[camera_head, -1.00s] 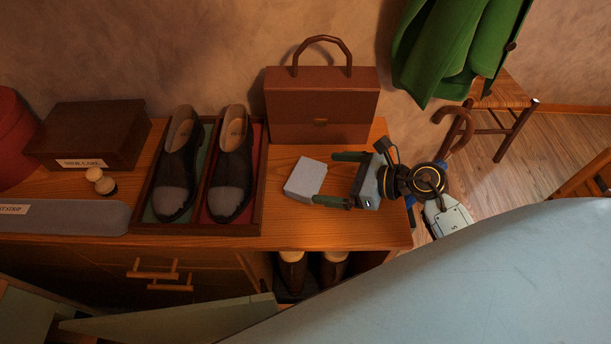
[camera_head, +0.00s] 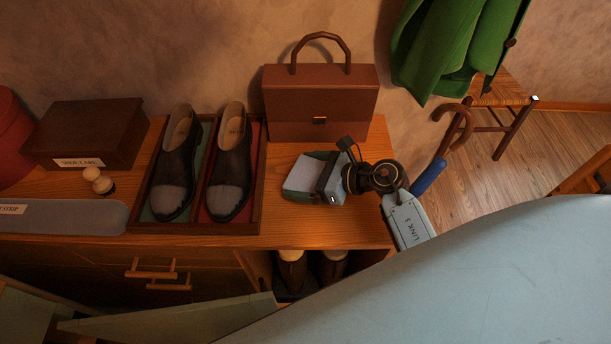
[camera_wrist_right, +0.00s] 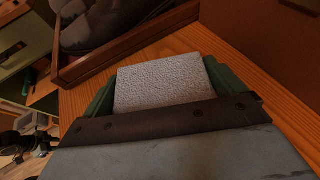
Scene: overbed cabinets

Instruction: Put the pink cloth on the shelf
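A folded, textured cloth (camera_head: 307,174) lies on the wooden cabinet top, right of the shoe tray; it looks pale grey-lilac rather than clearly pink. It also shows in the right wrist view (camera_wrist_right: 163,82). My right gripper (camera_head: 306,177) is low over the top with its green fingers on two opposite sides of the cloth. In the right wrist view the fingers (camera_wrist_right: 162,85) lie close along the cloth's sides; I cannot tell whether they touch it. The fingers look still spread wide. My left gripper is not in view. Which surface is the shelf is unclear.
A tray (camera_head: 258,180) with two dark shoes stands left of the cloth, a brown handbag (camera_head: 320,105) behind it. A dark box (camera_head: 92,130) is further left. An open compartment below holds boots (camera_head: 291,270). A cane (camera_head: 462,125) and green coat (camera_head: 445,50) are at right.

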